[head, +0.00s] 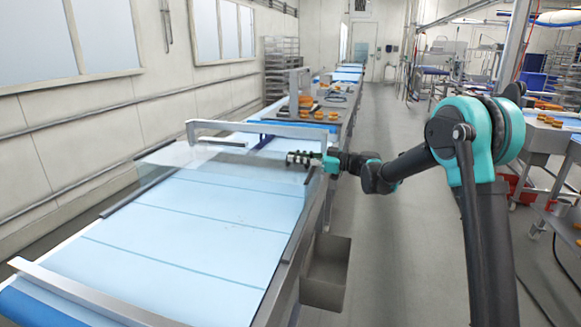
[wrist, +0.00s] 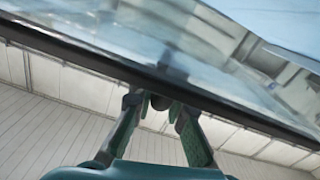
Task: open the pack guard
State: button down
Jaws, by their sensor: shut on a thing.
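The pack guard (head: 180,154) is a clear panel with dark edge strips over the blue conveyor belt, just in front of a pale arch. My gripper (head: 298,158) is at the right side of the belt, beside the guard. In the wrist view, my gripper (wrist: 160,103) is shut on a dark bar along the edge of the clear guard (wrist: 215,62). The bar runs at a slant across the picture. The fingertips partly hide behind the bar. How far the guard is raised is hard to tell, because the panel is see-through.
The conveyor belt (head: 190,215) is bare in front of the guard. A pale crossbar (head: 85,295) spans its near end. A grey bin (head: 326,272) hangs at its right side. Orange items (head: 310,105) lie farther down the line. The floor aisle (head: 385,240) to the right is clear.

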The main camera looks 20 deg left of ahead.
jog(key=shift+w+a, duration=0.2)
jog(key=shift+w, duration=2)
jog(key=c, duration=1.5)
grip_release()
jog(key=shift+c, duration=0.2)
jog(key=w+d, duration=0.1)
jog(key=d, duration=1.1)
jog(key=shift+w, duration=0.15)
